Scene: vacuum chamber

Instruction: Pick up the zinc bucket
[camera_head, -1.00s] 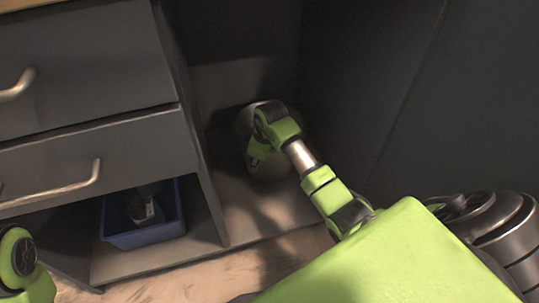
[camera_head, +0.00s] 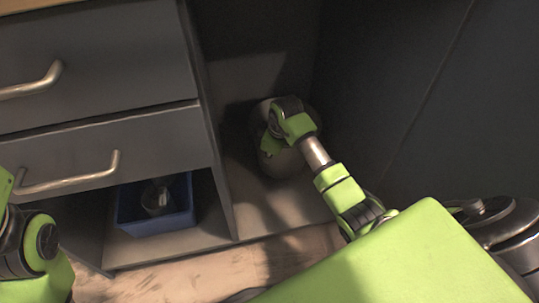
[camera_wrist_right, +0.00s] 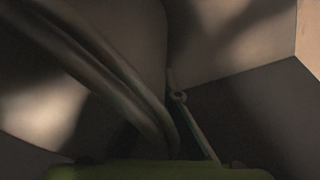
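A rounded grey metal bucket, the zinc bucket (camera_head: 285,165), stands on the floor of the open cabinet bay, partly hidden by my right arm. My right gripper (camera_head: 271,143) is at the bucket's near upper side, and its fingertips are hidden. In the right wrist view the bucket's smooth grey wall (camera_wrist_right: 130,25) is very close. A curved double band, perhaps its rim or handle, runs down across it beside a small ring on a thin rod. I cannot tell whether the gripper is shut on anything. Green and black links of my left arm show at the lower left; the left gripper is out of view.
A blue bin (camera_head: 157,222) with a dark container in it sits in the low compartment left of the bay. Drawers with metal handles (camera_head: 70,178) are above it. The divider (camera_head: 218,150) and the dark right wall (camera_head: 400,90) bound the bay closely.

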